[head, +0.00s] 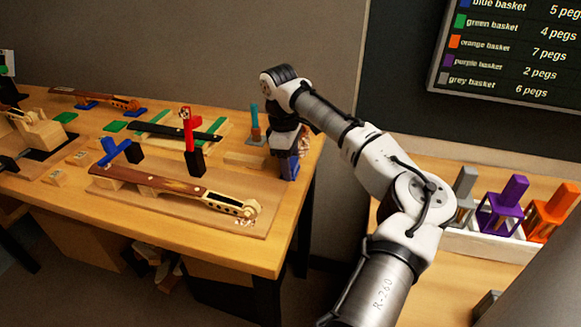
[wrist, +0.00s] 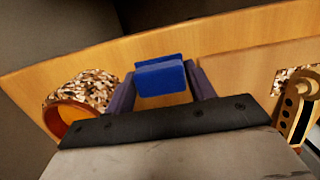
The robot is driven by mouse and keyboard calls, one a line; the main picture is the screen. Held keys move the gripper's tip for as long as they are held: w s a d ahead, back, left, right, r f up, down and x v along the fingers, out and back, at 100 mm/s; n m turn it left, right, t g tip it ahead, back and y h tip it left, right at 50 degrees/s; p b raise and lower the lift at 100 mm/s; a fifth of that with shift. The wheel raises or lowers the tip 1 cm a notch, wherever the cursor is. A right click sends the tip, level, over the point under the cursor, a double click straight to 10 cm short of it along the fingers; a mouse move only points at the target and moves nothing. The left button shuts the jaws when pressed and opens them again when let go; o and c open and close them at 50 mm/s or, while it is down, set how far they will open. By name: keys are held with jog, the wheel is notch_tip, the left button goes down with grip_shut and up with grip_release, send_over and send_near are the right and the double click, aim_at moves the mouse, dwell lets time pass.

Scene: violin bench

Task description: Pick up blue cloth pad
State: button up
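The blue cloth pad (wrist: 160,78) sits between the two fingertips of my gripper (wrist: 160,80) in the wrist view. The fingers appear to press against its left and right sides, with no clear gap. In the head view my gripper (head: 289,168) points down low over the right end of the wooden bench, and the pad is hard to make out there. Whether the pad touches the bench cannot be told.
The bench (head: 262,262) holds a violin neck (head: 170,185) on a board and a red-handled tool (head: 188,130). In the wrist view a round container with wood shavings (wrist: 85,92) lies left of my gripper, and a scroll (wrist: 296,100) is at right.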

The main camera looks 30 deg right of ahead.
aim_at(291, 162)
jog(key=c, duration=0.3)
jog(key=shift+c, duration=0.2)
jog(key=shift+r, duration=0.1)
notch_tip(291, 162, up, 20)
jog(key=p, duration=0.1)
jog(key=shift+p, duration=0.3)
jog(key=shift+o, duration=1.3)
jog(key=shift+c, duration=1)
